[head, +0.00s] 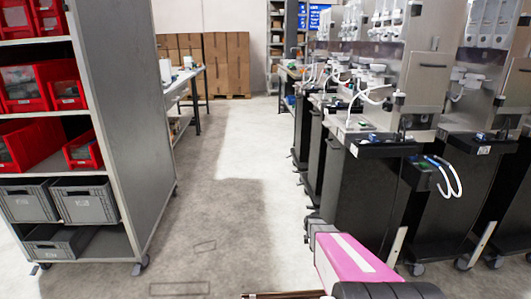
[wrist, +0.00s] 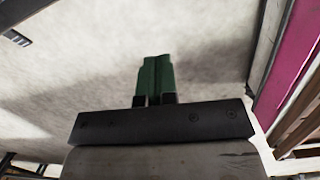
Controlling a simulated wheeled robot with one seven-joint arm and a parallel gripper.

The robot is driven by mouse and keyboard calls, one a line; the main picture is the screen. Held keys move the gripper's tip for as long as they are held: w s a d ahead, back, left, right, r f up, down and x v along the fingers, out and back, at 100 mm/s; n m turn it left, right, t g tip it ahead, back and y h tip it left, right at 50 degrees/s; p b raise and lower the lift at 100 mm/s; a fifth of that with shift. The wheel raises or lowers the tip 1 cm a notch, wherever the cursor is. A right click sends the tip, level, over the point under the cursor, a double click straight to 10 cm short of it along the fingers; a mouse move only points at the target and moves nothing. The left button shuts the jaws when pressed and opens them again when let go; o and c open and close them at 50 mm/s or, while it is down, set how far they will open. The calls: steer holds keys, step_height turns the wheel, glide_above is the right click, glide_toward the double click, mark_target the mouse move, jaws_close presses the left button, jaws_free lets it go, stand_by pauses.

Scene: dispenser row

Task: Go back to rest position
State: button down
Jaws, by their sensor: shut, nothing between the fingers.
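My gripper (wrist: 157,62) shows in the wrist view with its two green fingers together, shut and empty. Bare grey floor (wrist: 80,75) lies behind the fingers. In the head view part of my pink and dark arm (head: 352,258) is folded low at the bottom, right of centre. The gripper itself cannot be made out in the head view. A pink part also shows at the right edge of the wrist view.
A row of dispenser machines on black cabinets (head: 357,205) lines the right, close to my arm. A wheeled shelf (head: 130,120) with red and grey bins stands left. The aisle floor (head: 225,160) between is clear. Cardboard boxes (head: 227,62) stand at the back.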

steer(key=s+a+r+m, duration=0.5)
steer(key=s+r+m, duration=0.3)
steer(key=r, duration=0.4)
steer(key=s+a+r+m+y, duration=0.1)
steer(key=s+a+r+m, duration=0.5)
steer(key=s+r+m, duration=0.3)
step_height(320, 180, up, 4)
steer(key=shift+s+a+r+y, duration=0.1)
steer(key=shift+s+a+y, duration=0.05)
steer(key=shift+s+y, duration=0.2)
